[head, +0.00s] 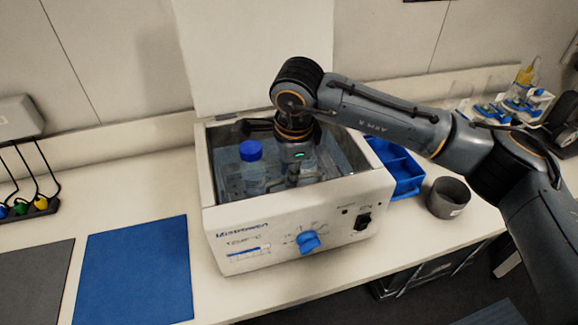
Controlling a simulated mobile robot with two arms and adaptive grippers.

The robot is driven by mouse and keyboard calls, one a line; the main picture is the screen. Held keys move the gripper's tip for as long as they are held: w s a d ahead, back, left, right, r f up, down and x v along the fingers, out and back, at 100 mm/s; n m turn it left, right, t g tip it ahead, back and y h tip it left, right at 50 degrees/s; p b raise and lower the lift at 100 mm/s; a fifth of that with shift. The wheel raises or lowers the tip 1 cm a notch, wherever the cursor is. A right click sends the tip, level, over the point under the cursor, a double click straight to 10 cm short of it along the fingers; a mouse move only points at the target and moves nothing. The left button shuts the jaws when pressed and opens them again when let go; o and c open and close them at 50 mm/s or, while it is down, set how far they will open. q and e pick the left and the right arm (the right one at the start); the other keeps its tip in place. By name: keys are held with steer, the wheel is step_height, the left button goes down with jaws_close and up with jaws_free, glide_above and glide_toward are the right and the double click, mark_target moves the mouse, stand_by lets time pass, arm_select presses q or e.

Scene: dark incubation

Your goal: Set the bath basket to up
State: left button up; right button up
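The water bath (238,234) is a white box on the bench with its lid (258,50) raised upright behind it. A blue dial and a dark switch are on its front. My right gripper (293,178) points down inside the bath from above. Its fingers are small and partly hidden, so I cannot tell whether they are open or shut, or whether they touch the basket. The bath basket cannot be made out clearly. A clear bottle with a blue cap (250,152) stands inside the bath, left of my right gripper. My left gripper is not in view.
A blue mat (135,270) and a grey mat (35,280) lie to the left. A blue tray (402,170) and a dark round pot (448,197) stand to the right, under my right arm. A rack with bottles stands farther right.

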steer(key=shift+f, duration=0.25)
jaws_close()
steer(key=shift+r, duration=0.15)
step_height(320, 180, up, 12)
jaws_free()
steer(key=shift+f, duration=0.2)
steer(key=shift+w+f, duration=0.1)
